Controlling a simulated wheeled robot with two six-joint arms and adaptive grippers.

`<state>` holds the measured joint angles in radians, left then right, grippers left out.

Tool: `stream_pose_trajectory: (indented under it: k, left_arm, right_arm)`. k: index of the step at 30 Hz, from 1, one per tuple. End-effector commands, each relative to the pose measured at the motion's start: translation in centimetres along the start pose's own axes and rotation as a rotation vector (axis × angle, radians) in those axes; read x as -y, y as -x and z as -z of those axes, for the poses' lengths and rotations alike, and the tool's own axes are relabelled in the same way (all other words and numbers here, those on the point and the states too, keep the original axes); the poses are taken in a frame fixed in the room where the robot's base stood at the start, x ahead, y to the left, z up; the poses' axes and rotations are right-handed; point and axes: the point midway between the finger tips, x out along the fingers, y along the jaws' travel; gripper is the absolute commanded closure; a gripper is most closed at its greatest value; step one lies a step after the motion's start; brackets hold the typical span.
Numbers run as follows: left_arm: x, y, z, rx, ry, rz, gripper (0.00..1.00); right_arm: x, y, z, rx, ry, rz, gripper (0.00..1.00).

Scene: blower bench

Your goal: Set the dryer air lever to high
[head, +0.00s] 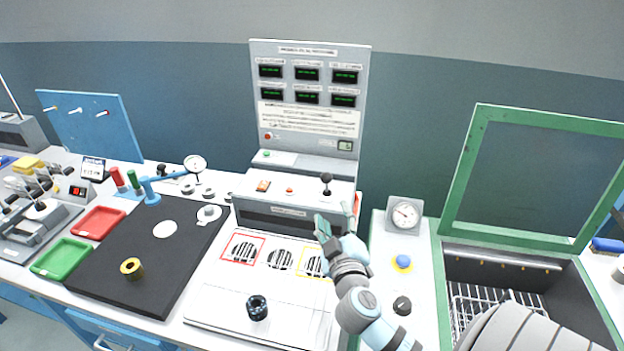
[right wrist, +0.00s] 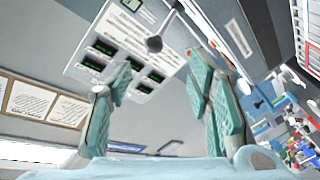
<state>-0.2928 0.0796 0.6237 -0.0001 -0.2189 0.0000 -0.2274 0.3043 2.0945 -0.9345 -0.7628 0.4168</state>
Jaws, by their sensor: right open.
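A lever with a black ball knob (head: 326,178) stands upright on top of the grey console box at the back middle. I take it as the air lever; its label is too small to read. A dark ball that looks like its knob (right wrist: 154,44) shows in the right wrist view, beyond the fingertips. My right gripper (head: 337,222) is just in front of the console box, below and slightly right of the lever in the head view. Its jaws are open and empty, and it appears apart from the knob (right wrist: 160,85). My left gripper is out of view.
A tall display panel (head: 310,128) rises behind the lever. A red button (head: 290,190) and an orange switch (head: 263,186) sit left of it. A vented plate (head: 215,304) with a dark knob (head: 257,307) lies in front. A green frame (head: 457,185) stands at right.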

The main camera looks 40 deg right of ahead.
Motion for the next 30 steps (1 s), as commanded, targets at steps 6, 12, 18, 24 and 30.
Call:
stream_pose_trajectory:
  k: [6,12,18,24,30]
  left_arm:
    - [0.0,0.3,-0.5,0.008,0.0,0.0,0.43]
    - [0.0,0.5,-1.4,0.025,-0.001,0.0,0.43]
    - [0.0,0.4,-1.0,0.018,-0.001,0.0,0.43]
    - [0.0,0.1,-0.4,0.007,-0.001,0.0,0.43]
    - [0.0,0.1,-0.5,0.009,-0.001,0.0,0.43]
  right_arm:
    - [-0.5,-2.3,0.5,-0.021,0.012,-0.015,0.53]
    - [-0.7,-6.7,0.5,-0.017,0.01,-0.016,0.53]
    - [-0.6,-11.2,0.5,-0.016,0.011,-0.014,0.53]
    - [-0.5,-14.0,0.6,-0.017,0.009,-0.011,0.53]
    - [-0.5,-14.6,0.7,-0.018,0.009,-0.01,0.53]
